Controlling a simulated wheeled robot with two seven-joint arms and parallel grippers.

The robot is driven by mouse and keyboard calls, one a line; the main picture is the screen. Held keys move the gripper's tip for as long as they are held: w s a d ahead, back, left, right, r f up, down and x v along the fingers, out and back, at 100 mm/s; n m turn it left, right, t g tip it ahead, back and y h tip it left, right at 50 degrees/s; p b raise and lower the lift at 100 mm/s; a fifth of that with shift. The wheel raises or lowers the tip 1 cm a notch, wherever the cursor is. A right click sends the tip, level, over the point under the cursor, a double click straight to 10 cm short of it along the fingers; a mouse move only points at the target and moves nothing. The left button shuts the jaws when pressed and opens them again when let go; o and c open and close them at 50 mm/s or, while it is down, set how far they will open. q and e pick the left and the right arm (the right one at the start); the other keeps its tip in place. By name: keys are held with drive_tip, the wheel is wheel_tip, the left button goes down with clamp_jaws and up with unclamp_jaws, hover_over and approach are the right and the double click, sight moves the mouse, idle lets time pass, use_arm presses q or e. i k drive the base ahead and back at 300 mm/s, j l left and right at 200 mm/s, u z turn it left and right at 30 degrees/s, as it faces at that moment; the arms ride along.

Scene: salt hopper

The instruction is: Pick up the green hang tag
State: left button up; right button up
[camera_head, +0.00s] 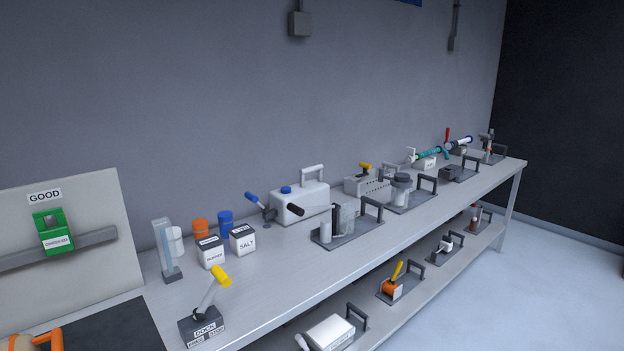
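The green hang tag (52,230) is at the far left. It has a hole near its top and a white label that seems to read CHECKED. It hangs upright in front of a grey rail on a pale board (90,200), below a sign reading GOOD (44,196). Nothing is seen touching the tag.
A long grey bench (270,290) runs to the back right. It carries a dock with a yellow-topped lever (205,325), a salt box (243,239), a pepper box (210,251) and several fixtures. A dark mat (110,328) and a partly cut-off orange item (50,339) lie bottom left.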

sight(57, 240)
drive_tip(key=i+u, duration=0.3)
drive_tip(key=i, duration=0.4)
drive_tip(key=i+u, duration=0.3)
drive_tip(key=i, duration=0.4)
